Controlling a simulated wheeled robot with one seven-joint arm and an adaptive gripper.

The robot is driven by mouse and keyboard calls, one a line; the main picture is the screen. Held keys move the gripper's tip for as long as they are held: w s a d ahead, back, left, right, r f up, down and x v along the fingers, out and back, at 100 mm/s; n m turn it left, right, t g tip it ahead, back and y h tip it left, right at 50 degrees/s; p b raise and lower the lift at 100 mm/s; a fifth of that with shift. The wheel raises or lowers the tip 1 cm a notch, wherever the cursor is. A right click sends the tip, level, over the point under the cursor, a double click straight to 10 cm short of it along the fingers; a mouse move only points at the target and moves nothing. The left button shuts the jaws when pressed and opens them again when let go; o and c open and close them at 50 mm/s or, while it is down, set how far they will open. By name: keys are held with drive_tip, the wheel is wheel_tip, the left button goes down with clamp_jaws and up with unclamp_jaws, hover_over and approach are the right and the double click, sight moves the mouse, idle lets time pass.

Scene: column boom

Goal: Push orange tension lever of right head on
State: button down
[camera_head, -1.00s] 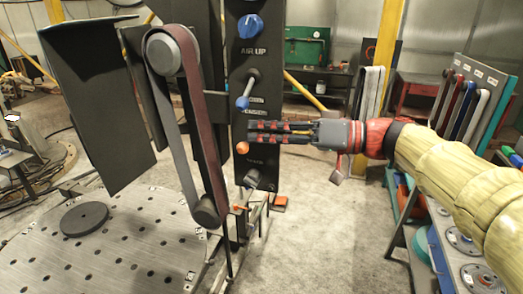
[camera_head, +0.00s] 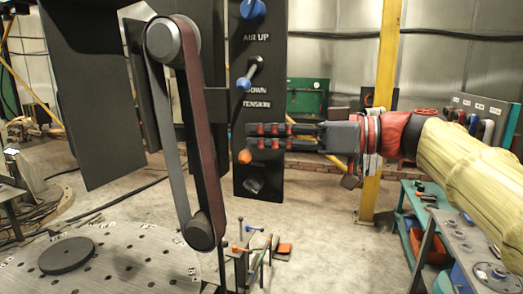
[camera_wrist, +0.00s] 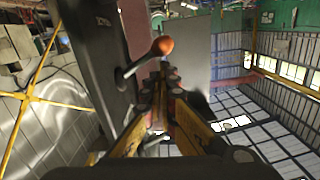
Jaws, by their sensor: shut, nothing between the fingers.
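The orange ball knob (camera_head: 245,157) of the tension lever shows on the tall black control panel (camera_head: 258,120), below the lettering "TENSION". My gripper (camera_head: 252,136) is shut and empty. It reaches in from the right, with its fingertips just above the knob in the head view. The belt head (camera_head: 190,130) stands left of the panel.
A blue-knobbed lever (camera_head: 241,85) and a blue dial (camera_head: 253,9) sit higher on the panel. A perforated round table (camera_head: 120,260) with a black disc is at lower left. A yellow post (camera_head: 383,120) stands behind my arm.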

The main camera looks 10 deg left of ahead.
drive_tip(key=shift+f+n+b, duration=0.1)
drive_tip(key=shift+n+b, duration=0.2)
drive_tip(key=shift+b, duration=0.2)
idle(0.4)
